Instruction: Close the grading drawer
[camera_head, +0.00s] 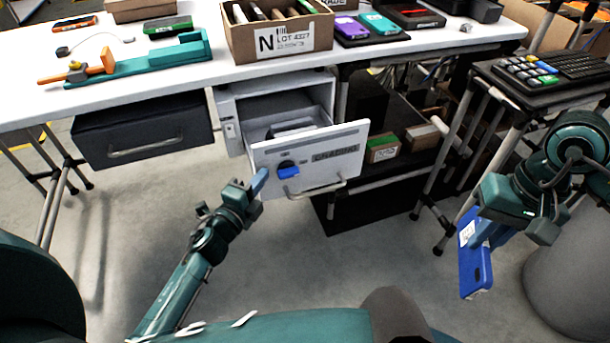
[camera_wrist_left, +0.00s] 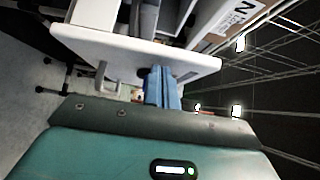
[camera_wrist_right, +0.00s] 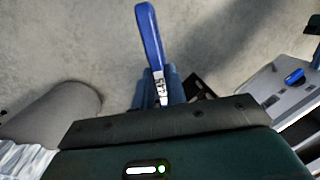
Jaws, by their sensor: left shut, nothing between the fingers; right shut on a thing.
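The grading drawer (camera_head: 309,156) is a white drawer with a label, a blue knob (camera_head: 288,169) and a bar handle (camera_head: 318,187). It stands pulled out of its white cabinet (camera_head: 228,120), its inside showing. My left gripper (camera_head: 259,183) is shut and empty at the lower left of the drawer front. In the left wrist view its blue fingers (camera_wrist_left: 163,86) reach the white front panel (camera_wrist_left: 125,50); whether they touch it I cannot tell. My right gripper (camera_head: 480,233) is shut on a blue phone (camera_head: 476,270), also seen edge-on in the right wrist view (camera_wrist_right: 150,38).
A black closed drawer (camera_head: 145,130) hangs left of the cabinet. The white table (camera_head: 225,72) above bears a carton (camera_head: 280,40), phones and a teal fixture (camera_head: 150,60). A side stand with a keypad (camera_head: 525,72) is at right, above a grey bin (camera_head: 570,270). Open floor lies before the drawer.

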